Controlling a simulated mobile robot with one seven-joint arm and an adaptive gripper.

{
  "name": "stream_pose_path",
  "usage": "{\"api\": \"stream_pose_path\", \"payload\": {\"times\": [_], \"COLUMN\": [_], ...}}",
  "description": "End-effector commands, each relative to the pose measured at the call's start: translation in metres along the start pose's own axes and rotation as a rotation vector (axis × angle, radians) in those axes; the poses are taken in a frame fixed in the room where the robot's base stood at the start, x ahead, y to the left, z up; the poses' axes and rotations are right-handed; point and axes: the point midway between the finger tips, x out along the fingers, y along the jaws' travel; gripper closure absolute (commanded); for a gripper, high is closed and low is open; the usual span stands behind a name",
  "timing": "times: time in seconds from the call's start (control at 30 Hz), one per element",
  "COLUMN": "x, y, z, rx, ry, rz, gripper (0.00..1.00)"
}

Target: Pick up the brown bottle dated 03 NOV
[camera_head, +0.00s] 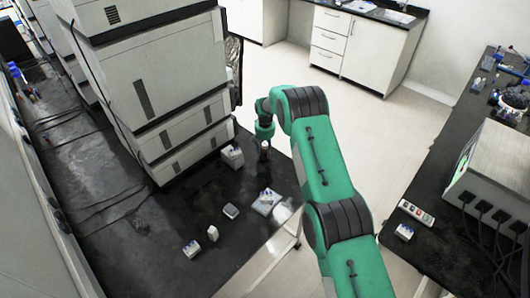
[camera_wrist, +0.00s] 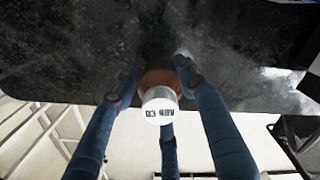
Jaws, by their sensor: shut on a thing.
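The brown bottle (camera_head: 264,156) shows in the head view near the right edge of the black bench, just below my gripper (camera_head: 264,138). In the wrist view my gripper (camera_wrist: 160,90) has its blue fingers around the bottle's white top (camera_wrist: 160,105), with brown (camera_wrist: 159,79) showing behind it. The dark print on the white top looks like a date beginning 03; its last letters are hard to read. My gripper is shut on this bottle. Whether its base touches the bench or hangs slightly above is not clear.
A tall stack of grey-white instruments (camera_head: 165,75) stands close to the left. Small white boxes (camera_head: 232,157) and a white tray (camera_head: 266,201) lie nearby on the black bench (camera_head: 120,240). Another bench (camera_head: 440,250) with equipment is at right. Open floor lies between.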

Motion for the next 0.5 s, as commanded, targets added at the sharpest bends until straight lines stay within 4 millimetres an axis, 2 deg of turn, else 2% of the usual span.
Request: {"api": "stream_pose_path", "payload": {"times": [0.27,0.5], "x": [-0.006,-0.025], "y": [0.000,0.000], "z": [-0.001,-0.001], "rx": [0.000,0.000], "ry": [0.002,0.002], "rz": [0.000,0.000], "gripper": [0.91,0.91]}}
